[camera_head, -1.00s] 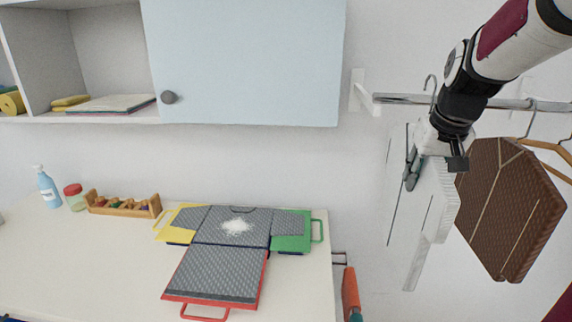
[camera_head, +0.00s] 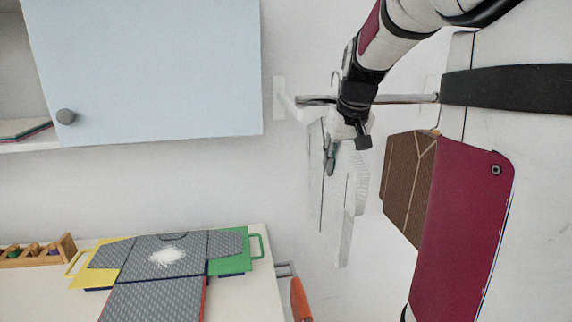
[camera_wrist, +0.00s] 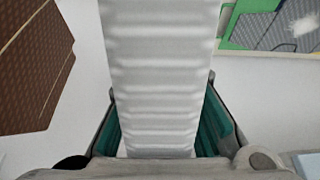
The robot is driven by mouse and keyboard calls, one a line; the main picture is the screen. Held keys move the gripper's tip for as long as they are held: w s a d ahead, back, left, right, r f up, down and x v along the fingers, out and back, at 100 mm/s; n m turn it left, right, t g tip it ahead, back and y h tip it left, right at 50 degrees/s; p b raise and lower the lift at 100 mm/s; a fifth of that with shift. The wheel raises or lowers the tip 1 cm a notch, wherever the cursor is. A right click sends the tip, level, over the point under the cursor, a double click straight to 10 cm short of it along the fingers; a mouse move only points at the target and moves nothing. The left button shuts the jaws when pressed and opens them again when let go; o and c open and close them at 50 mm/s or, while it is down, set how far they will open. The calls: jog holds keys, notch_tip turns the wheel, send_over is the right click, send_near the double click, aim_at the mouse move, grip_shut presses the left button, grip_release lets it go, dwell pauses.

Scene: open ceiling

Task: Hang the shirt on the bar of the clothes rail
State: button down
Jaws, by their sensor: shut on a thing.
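A white shirt (camera_head: 345,205) hangs below the rail's bar (camera_head: 405,98) in the head view. My gripper (camera_head: 333,150) is shut on its upper part, just under the bar. In the wrist view the white, ribbed cloth (camera_wrist: 158,75) runs between my teal finger pads. A thin hanger hook shows by the bar behind my wrist; my arm hides much of it, so I cannot tell whether it rests on the bar. A grey shirt (camera_head: 120,260) with a white print lies flat on a coloured folding board (camera_head: 232,263) on the table.
A brown garment (camera_head: 408,180) hangs to the right on the bar, partly behind my own dark red part. A pale blue cabinet door (camera_head: 150,65) is left of the rail. The table (camera_head: 252,300) ends below the rail, near an orange-handled thing (camera_head: 300,298).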

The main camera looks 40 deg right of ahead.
aim_at(337, 176)
jog(key=shift+f+b, duration=0.6)
jog(key=shift+f, duration=1.3)
jog(key=shift+s, duration=0.1)
jog(key=c, duration=1.3)
grip_release()
